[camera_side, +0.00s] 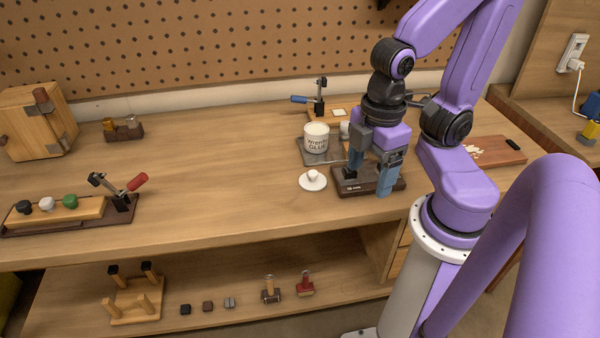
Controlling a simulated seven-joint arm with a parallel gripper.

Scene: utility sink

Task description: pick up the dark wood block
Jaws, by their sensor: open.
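A small dark brown block (208,306) that looks like wood sits on the lower shelf. It stands between a black block (185,309) and a grey block (229,302). My gripper (368,182) is well above and to the right of these blocks, at the benchtop. It points down with its two fingers apart, over a dark wooden base (397,186) with a label on its front. Nothing shows held between the fingers. The gripper hides part of that base, and I cannot tell whether the fingertips touch it.
A white glue tub (316,138) and a white lidded dish (312,181) stand left of my gripper. A toggle clamp (125,195) and a wooden box (35,122) are at the left. The shelf also holds a pegged wooden stand (133,303) and a red-based stamp (305,285). The middle benchtop is clear.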

